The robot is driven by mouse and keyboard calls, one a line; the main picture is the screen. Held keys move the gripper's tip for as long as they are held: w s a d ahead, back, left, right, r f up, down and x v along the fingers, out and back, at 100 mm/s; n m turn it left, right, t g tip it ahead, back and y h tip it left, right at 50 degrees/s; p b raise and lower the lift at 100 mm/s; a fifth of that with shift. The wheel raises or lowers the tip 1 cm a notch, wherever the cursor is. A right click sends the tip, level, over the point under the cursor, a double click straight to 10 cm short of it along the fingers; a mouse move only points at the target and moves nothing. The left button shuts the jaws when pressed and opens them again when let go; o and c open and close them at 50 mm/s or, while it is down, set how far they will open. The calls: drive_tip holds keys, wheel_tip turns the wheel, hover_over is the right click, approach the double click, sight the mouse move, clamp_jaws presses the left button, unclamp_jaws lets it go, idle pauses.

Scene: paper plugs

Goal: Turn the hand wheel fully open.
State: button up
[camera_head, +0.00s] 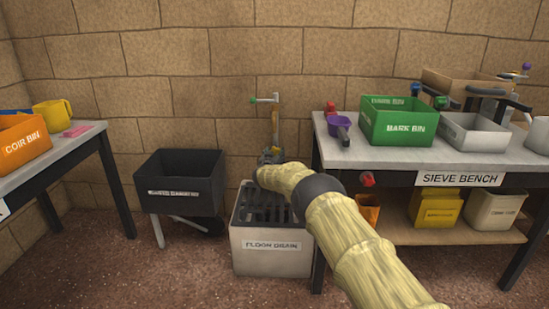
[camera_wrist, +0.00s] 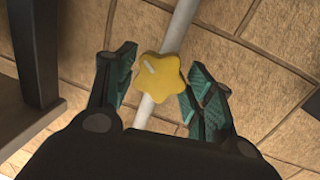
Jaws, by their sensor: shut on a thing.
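The hand wheel (camera_wrist: 168,78) is yellow and lobed, with a pale mark on its upper left. It sits on a grey upright pipe (camera_wrist: 180,35) in the wrist view. My gripper (camera_wrist: 160,66) is shut on the hand wheel, with one teal-padded finger on each side. In the head view my gripper (camera_head: 271,155) is at the pipe (camera_head: 276,122) against the wall, above the floor drain. My wrist hides most of the wheel there. The pipe has a side arm with a green end (camera_head: 252,100) near its top.
The grey floor drain box (camera_head: 272,262) stands below my arm. A black bin cart (camera_head: 180,190) is to its left. The sieve bench (camera_head: 385,154), with a green bark bin (camera_head: 398,122), is close on the right. A table with an orange coir bin (camera_head: 22,145) is far left.

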sight(277, 153)
drive_tip(key=n, duration=0.1)
drive_tip(key=n+b, duration=0.1)
drive_tip(key=n, duration=0.1)
drive_tip(key=n+b, duration=0.1)
drive_tip(key=n, duration=0.1)
drive_tip(key=shift+d+f+t, duration=0.25)
drive_tip(key=shift+t, duration=0.05)
drive_tip(key=o, duration=0.9)
drive_tip(key=shift+d+h, duration=0.1)
drive_tip(key=shift+h, duration=0.3)
drive_tip(key=shift+c, duration=0.2)
drive_tip(key=shift+o, duration=0.6)
drive_tip(key=shift+d, duration=0.15)
drive_tip(key=shift+a+r, duration=0.1)
drive_tip(key=shift+a, duration=0.3)
drive_tip(key=shift+s+r+p, duration=0.1)
drive_tip(key=shift+r+p, duration=0.1)
drive_tip(key=shift+p, duration=0.25)
drive_tip(key=shift+d+p+v, duration=0.15)
drive_tip(key=shift+p+v, duration=0.75)
drive_tip(key=shift+p, duration=0.55)
drive_tip(key=shift+d+p+v, duration=0.15)
drive_tip(key=shift+p+v, duration=0.75)
drive_tip(key=shift+p, duration=0.55)
drive_tip(key=shift+s+f, duration=0.1)
drive_tip(key=shift+s, duration=0.05)
